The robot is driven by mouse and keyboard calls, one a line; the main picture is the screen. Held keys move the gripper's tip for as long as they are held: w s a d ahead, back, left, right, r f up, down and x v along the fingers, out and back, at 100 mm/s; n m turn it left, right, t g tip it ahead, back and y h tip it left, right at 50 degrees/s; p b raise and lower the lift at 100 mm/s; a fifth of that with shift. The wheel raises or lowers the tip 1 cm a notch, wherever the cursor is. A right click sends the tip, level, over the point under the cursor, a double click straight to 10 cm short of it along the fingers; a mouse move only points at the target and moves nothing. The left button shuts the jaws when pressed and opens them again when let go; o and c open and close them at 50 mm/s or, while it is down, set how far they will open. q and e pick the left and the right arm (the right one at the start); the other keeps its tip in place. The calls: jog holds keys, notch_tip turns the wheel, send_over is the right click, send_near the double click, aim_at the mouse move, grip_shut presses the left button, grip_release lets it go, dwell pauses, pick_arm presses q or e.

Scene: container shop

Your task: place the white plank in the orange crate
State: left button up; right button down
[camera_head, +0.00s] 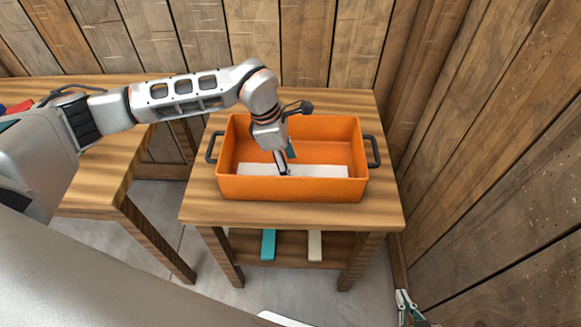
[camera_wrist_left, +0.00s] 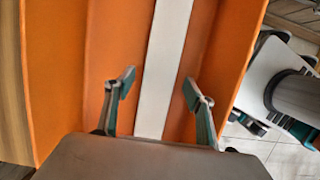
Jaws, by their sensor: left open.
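The white plank (camera_head: 325,171) lies lengthwise inside the orange crate (camera_head: 290,188), on its floor near the front wall. My left gripper (camera_head: 286,165) reaches down into the crate over the plank. In the left wrist view the fingers of this gripper (camera_wrist_left: 159,89) are open, one on each side of the white plank (camera_wrist_left: 168,50), apart from it. The orange crate wall (camera_wrist_left: 58,75) also shows there. My right gripper (camera_head: 407,304) is low at the bottom right of the head view, partly cut off; its opening is unclear.
The crate has dark side handles and stands on a wooden table (camera_head: 380,208). A teal plank (camera_head: 268,245) and a cream plank (camera_head: 315,245) lie on the shelf below. Another wooden table (camera_head: 88,198) is at left. Wooden walls (camera_head: 490,150) close in behind and at right.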

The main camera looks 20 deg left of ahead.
pick_arm(q)
jog(key=v, duration=1)
jog(key=shift+s, duration=0.1)
